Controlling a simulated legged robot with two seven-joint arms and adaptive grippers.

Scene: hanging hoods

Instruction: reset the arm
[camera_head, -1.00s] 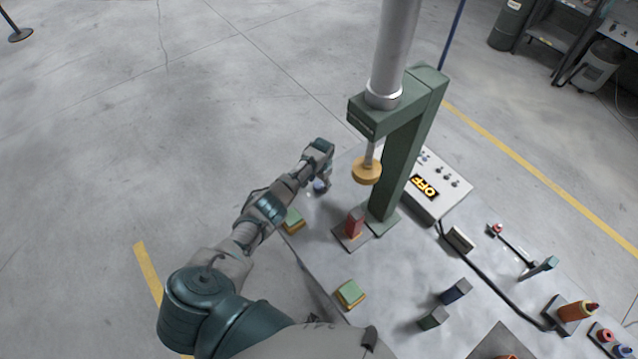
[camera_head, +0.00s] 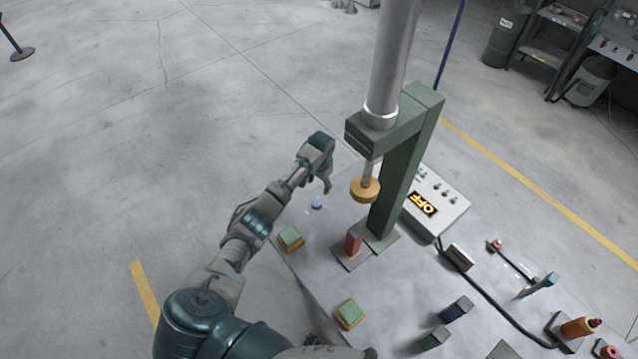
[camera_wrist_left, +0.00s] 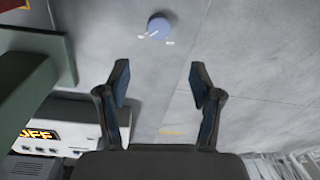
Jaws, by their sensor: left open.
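My left arm reaches in from the lower left in the head view. Its gripper (camera_head: 325,180) hangs above the far left edge of the metal table (camera_head: 325,265), near a small blue round knob (camera_head: 317,204). In the left wrist view the two fingers of the left gripper (camera_wrist_left: 158,85) are apart with nothing between them. The blue knob (camera_wrist_left: 159,27) shows beyond the fingertips there, apart from them. My right gripper is not in view.
A green press (camera_head: 405,160) with a yellow round head (camera_head: 365,189) stands right of the gripper, over a red block (camera_head: 353,243). A control box (camera_head: 437,205) reads OFF. Two green-topped yellow buttons (camera_head: 290,238) (camera_head: 349,314) sit along the left edge.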

